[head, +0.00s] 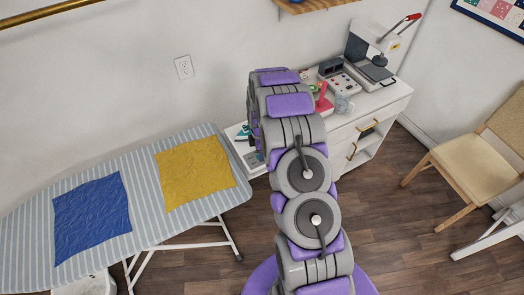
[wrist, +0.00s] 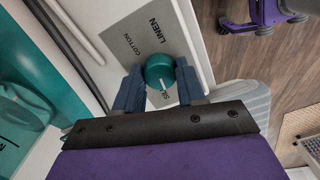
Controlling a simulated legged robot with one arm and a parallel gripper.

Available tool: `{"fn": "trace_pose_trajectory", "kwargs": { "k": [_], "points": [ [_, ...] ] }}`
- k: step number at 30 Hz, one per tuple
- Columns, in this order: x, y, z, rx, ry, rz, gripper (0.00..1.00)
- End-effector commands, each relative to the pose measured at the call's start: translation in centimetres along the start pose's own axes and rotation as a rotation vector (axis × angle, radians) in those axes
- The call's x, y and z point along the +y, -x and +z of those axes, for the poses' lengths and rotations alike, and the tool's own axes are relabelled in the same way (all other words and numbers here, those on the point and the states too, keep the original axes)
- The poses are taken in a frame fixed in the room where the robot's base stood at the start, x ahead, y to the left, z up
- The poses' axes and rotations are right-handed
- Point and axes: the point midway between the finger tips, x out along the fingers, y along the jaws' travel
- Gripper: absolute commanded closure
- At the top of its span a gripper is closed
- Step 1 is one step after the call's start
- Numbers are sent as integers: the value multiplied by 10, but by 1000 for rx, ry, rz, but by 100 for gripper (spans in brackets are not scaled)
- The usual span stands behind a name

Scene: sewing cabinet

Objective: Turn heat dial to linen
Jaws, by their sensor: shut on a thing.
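The heat dial (wrist: 158,67) is a teal round knob with a white pointer line, on a grey label plate (wrist: 128,48) in the wrist view. The plate reads COTTON and LINEN beyond the dial. A third word, partly covered and starting "SIL", is on the near side. The white line points toward my gripper, by that third word, away from LINEN. My gripper (wrist: 160,80) is shut on the dial, with one dark blue finger on each side. In the head view my arm hides the gripper and the dial.
A teal surface (wrist: 22,105) lies left of the plate in the wrist view. In the head view, a striped ironing board (head: 140,215) with blue (head: 92,217) and yellow (head: 195,173) cloths stands left. A white cabinet (head: 372,105) holding tools stands behind my arm, and a chair (head: 478,165) stands right.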

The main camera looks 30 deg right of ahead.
Motion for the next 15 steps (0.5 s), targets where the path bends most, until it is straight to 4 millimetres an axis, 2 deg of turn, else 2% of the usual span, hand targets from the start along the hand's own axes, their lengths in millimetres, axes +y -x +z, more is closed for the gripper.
{"fn": "trace_pose_trajectory", "kwargs": {
  "k": [15],
  "points": [
    [1,0,-2,3,-487,1,91]
  ]
}}
